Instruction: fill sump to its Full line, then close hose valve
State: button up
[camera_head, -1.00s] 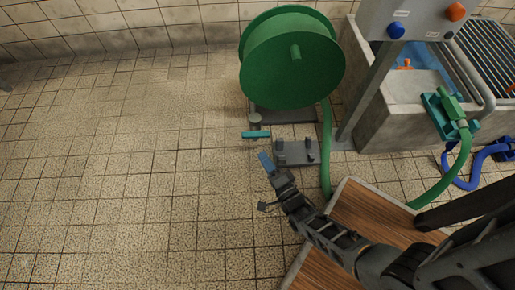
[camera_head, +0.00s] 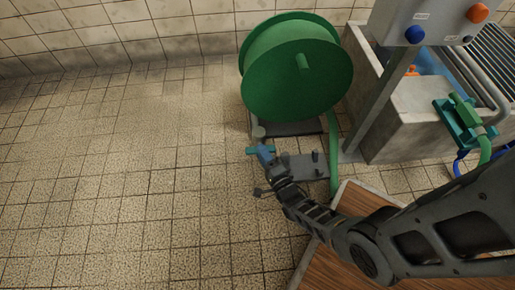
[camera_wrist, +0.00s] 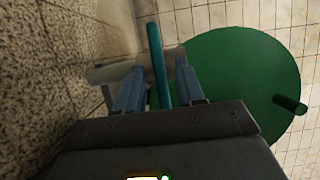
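The concrete sump (camera_head: 400,136) stands at the right, with blue inside and an orange piece (camera_head: 411,71); I cannot make out a Full line. A teal lever (camera_head: 251,150) on a pale valve body (camera_head: 258,132), apparently the hose valve, is low beside the green hose reel (camera_head: 298,75). My gripper (camera_head: 264,153) is at this lever. In the wrist view, the teal lever (camera_wrist: 157,55) passes between my blue fingers (camera_wrist: 160,78), with gaps visible on both sides. The gripper is open around it. The lower lever is partly hidden.
A green hose (camera_head: 334,150) runs down from the reel. A green nozzle in a teal holder (camera_head: 460,122) sits at the sump's rim. A control box (camera_head: 440,20) stands on a post. A wooden platform (camera_head: 358,203) is near my arm. The left floor is clear.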

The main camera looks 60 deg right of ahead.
jog(key=shift+w+d, duration=0.1)
jog(key=shift+w, duration=0.05)
grip_shut()
jog(key=shift+n+g, duration=0.3)
dwell(0.3)
jog(key=shift+w+a+r+n+g+h+p, duration=0.1)
jog(key=shift+n+g+h+p, duration=0.2)
jog(key=shift+n+g+p, duration=1.35)
jog(key=shift+w+a+r+n+g+h+p, duration=0.1)
jog(key=shift+n+g+h+p, duration=0.45)
jog(key=shift+n, duration=2.05)
jog(key=shift+w+r+n+g+h+p, duration=0.1)
jog(key=shift+n+g+p, duration=0.95)
jog(key=shift+n, duration=1.1)
jog(key=shift+g, duration=0.25)
